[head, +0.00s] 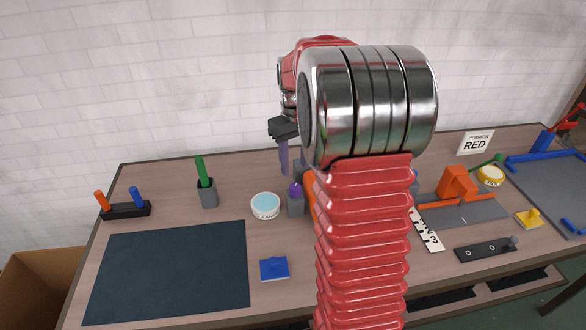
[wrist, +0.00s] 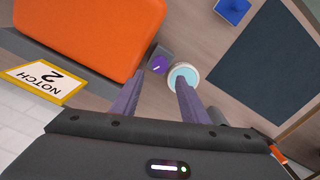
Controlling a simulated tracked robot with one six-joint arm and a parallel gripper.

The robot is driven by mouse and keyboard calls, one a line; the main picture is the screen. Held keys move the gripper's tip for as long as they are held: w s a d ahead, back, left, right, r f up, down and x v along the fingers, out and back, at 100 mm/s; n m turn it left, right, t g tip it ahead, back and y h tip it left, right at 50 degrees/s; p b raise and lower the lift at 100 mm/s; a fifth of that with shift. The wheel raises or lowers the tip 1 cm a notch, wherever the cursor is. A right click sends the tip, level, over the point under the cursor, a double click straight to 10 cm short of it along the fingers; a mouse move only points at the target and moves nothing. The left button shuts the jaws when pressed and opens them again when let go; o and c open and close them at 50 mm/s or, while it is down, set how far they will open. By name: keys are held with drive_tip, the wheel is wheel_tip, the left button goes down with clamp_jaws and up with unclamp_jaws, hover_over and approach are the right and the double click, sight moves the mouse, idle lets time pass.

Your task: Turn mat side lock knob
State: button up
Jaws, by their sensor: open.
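A purple knob (head: 295,189) tops a small grey block (head: 295,206) just left of my arm. In the wrist view the purple knob (wrist: 157,65) bears a white line and lies beyond my fingertips, between their directions. My gripper (wrist: 153,84) is open and empty, with the knob apart from both fingers. In the head view my gripper (head: 284,172) points down, behind and left of the knob. A dark mat (head: 170,270) lies flat at the left of the table. A second block beyond my arm is mostly hidden.
A round pale-blue-topped tub (head: 265,205) stands left of the knob; in the wrist view the tub (wrist: 183,75) lies beside my right finger. A large orange body (wrist: 90,30) and a NOTCH 2 sign (wrist: 45,80) are close by. A blue plate (head: 274,268) lies nearer.

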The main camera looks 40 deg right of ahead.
sight(295, 186)
drive_tip(key=shift+f, duration=4.4)
drive_tip(key=c, duration=0.6)
drive_tip(key=n, duration=0.5)
drive_tip(key=shift+s, duration=0.1)
drive_tip(key=n, duration=1.7)
drive_tip(key=o, duration=0.4)
drive_tip(key=shift+n, duration=0.3)
drive_tip(key=shift+c, duration=0.2)
drive_tip(key=o, duration=0.5)
drive_tip(key=shift+c, duration=0.2)
